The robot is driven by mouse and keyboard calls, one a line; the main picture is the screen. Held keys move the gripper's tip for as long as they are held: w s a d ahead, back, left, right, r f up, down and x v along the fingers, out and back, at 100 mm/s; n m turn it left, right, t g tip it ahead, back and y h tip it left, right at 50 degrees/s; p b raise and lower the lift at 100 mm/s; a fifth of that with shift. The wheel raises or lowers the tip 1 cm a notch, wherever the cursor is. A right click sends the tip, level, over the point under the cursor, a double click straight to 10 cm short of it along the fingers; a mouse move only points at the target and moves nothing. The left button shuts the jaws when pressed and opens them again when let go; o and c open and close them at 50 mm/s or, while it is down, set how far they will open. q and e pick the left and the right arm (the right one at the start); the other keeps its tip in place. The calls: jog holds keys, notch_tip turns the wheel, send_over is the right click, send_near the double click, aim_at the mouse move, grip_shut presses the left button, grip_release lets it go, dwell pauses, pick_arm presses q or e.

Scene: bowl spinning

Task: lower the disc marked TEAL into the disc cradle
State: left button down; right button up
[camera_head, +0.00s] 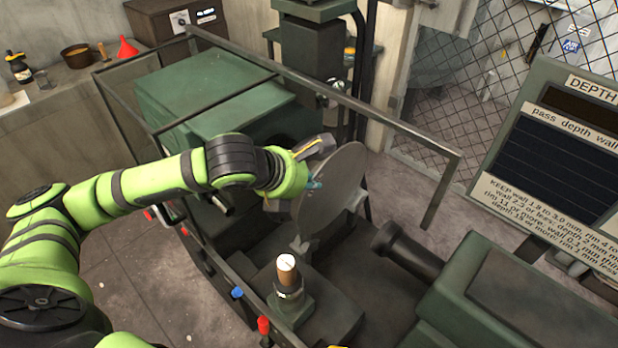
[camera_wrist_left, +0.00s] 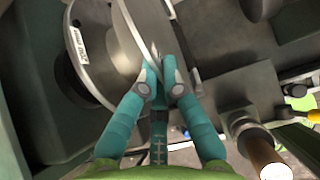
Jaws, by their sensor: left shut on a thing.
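A thin grey metal disc (camera_head: 338,190) stands tilted on edge at the centre of the head view. The teal fingers of my left gripper (camera_head: 313,184) are shut on its left edge. In the left wrist view, the fingertips of my left gripper (camera_wrist_left: 160,84) pinch the thin disc (camera_wrist_left: 142,32). I see no TEAL marking on the held disc. A small bracket (camera_head: 303,243) shows at the disc's lower edge; I cannot tell whether it is the disc cradle or whether they touch. My right gripper is not in view.
Dark rails (camera_head: 330,88) surround the green machine (camera_head: 205,95). A dark cylinder (camera_head: 407,252) and a DEPTH board (camera_head: 560,150) are at right. A labelled round plate (camera_wrist_left: 88,52) sits beside the disc.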

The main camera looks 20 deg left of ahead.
aim_at(309, 195)
pick_arm(q)
jog(key=shift+f, duration=0.45)
dwell(0.4)
jog(key=shift+f, duration=0.4)
jog(key=shift+f, duration=0.35)
jog(key=shift+f, duration=0.45)
dwell(0.4)
jog(key=shift+f+b, duration=0.25)
jog(key=shift+b, duration=0.05)
jog(key=c, duration=1.3)
grip_release()
